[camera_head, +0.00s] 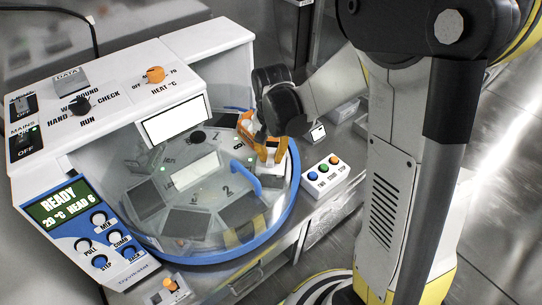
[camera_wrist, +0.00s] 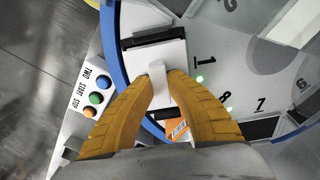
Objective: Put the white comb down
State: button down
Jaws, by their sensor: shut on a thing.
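My gripper (camera_wrist: 158,90) has two orange fingers, shut on the white comb (camera_wrist: 157,70), whose narrow upright tab shows between the fingertips. In the head view my gripper (camera_head: 267,150) is at the right side of the round deck (camera_head: 292,205), with a white piece beneath the fingers. The comb is over the station beside the number 1, where a black bar shows at the far end and a dark patch near the fingers. I cannot tell whether the comb touches the station.
The deck has a blue rim, a clear cover, a blue handle (camera_head: 245,175) and several dark stations. A white button box (camera_head: 325,174) with three coloured buttons stands right of it. The control panel (camera_head: 80,225) reads READY. An orange label (camera_wrist: 177,128) lies near the right finger.

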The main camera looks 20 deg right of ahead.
aim_at(271, 155)
jog(key=shift+f, duration=0.15)
jog(key=c, duration=1.4)
grip_release()
jog(key=shift+c, duration=0.2)
notch_tip(271, 155, up, 11)
jog(key=p, duration=0.4)
jog(key=s+r+n+t, duration=0.5)
jog(key=s+r+t, duration=0.2)
jog(key=s, duration=0.5)
notch_tip(271, 155, up, 2)
jog(key=shift+s+r, duration=0.1)
jog(key=shift+s, duration=0.3)
